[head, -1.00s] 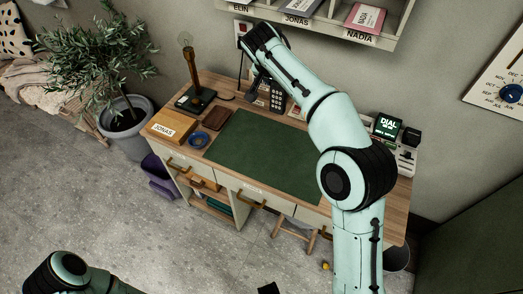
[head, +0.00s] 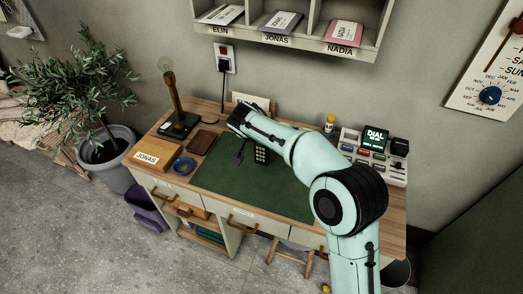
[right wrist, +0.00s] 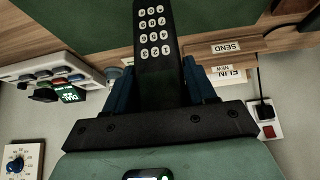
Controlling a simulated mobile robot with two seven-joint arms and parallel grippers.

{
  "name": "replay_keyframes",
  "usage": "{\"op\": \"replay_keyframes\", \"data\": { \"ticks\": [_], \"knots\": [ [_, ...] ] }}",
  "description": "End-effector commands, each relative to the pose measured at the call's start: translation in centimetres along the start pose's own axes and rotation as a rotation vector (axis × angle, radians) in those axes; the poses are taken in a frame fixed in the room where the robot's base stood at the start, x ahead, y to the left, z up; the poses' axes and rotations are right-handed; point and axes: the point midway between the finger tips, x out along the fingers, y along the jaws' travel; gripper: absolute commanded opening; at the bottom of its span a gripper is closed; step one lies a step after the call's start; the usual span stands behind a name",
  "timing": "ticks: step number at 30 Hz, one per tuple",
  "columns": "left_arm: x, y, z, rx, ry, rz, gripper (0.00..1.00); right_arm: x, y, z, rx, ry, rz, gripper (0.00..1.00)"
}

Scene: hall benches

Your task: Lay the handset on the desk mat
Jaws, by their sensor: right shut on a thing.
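The handset (head: 261,155) is black with pale keys, and it appears over the back part of the green desk mat (head: 215,182). My right gripper (head: 243,150) is shut on it. In the right wrist view the handset (right wrist: 154,38) sits between the two blue fingers of the gripper (right wrist: 160,85), keypad in sight, with the green mat (right wrist: 90,18) beyond. I cannot tell whether the handset touches the mat. My arm hides part of the mat's back edge. My left gripper is not in view.
On the desk's left are a lamp (head: 178,115), a brown tray (head: 202,142), a blue dish (head: 183,166) and a JONAS box (head: 152,154). A console (head: 370,155) stands at the right. Shelves (head: 300,38) hang above. The front of the mat is clear.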

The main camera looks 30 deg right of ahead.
Motion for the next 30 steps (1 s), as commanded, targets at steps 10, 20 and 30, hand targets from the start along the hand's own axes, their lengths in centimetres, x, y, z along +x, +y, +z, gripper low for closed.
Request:
{"op": "replay_keyframes", "data": {
  "ticks": [10, 20, 30],
  "knots": [
    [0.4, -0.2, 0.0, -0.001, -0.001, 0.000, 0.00, 3.5, 0.1, 2.2, -0.001, -0.001, 0.001, 0.21],
    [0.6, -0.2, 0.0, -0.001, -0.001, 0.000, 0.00, 3.8, 0.0, 2.5, 0.000, 0.000, -0.001, 0.21],
    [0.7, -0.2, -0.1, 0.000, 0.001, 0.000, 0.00, 4.0, 0.0, 2.6, 0.000, 0.000, -0.001, 0.81]
  ]
}}
